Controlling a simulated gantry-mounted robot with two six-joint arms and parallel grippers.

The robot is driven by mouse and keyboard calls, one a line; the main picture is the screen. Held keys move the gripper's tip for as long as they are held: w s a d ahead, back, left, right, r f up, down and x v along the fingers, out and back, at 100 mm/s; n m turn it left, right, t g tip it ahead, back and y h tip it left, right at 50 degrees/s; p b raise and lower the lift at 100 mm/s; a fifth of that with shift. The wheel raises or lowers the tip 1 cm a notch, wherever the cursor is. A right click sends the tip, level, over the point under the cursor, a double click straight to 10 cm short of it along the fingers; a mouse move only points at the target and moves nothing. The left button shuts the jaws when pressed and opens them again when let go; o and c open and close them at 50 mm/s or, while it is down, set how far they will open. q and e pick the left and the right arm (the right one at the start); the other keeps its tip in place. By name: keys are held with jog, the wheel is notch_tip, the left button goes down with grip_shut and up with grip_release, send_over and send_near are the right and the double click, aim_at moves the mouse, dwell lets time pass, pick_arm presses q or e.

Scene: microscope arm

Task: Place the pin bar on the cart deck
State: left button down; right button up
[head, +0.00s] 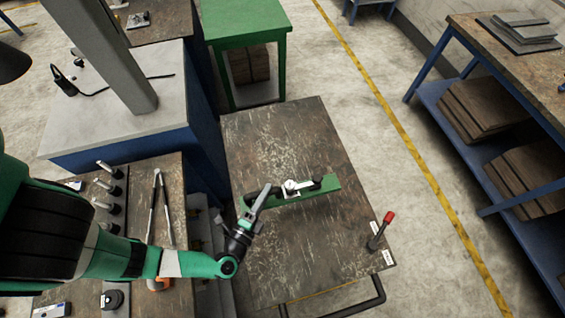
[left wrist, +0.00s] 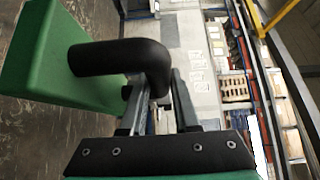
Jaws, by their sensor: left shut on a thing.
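The pin bar is a long green bar (head: 322,190) with a black bent handle and a small white-and-black fitting on top. My left gripper (head: 260,198) is shut on the black handle at the bar's left end. In the left wrist view the handle (left wrist: 115,57) runs from the green bar (left wrist: 40,55) to between the fingers (left wrist: 155,92). The bar is over the middle of the cart deck (head: 290,130), a worn dark brown top. I cannot tell whether it touches the deck. My right gripper is not in view.
A lever with a red knob (head: 388,217) stands at the deck's right front corner. A bench with tools (head: 150,215) and a blue-sided cabinet (head: 165,120) adjoin on the left. A green table (head: 245,25) stands behind. The deck's back part is clear.

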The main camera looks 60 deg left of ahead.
pick_arm(q)
jog(key=w+a+f+b, duration=0.1)
jog(key=a+f+b, duration=0.3)
jog(key=b, duration=0.1)
jog(key=w+a+f+b, duration=0.2)
jog(key=a+f+b, duration=0.2)
jog(key=b, duration=0.1)
jog(key=w+a+f+b, duration=0.2)
jog(key=a+f+b, duration=0.2)
jog(key=a+b, duration=0.1)
jog(key=shift+f+b, duration=0.25)
jog(key=shift+b, duration=0.35)
jog(key=shift+s+f, duration=0.1)
jog(key=shift+f, duration=0.15)
jog(key=shift+r, duration=0.2)
jog(key=shift+f, duration=0.15)
jog(key=c, duration=0.6)
grip_release()
jog(key=shift+f, duration=0.1)
jog(key=shift+c, duration=0.2)
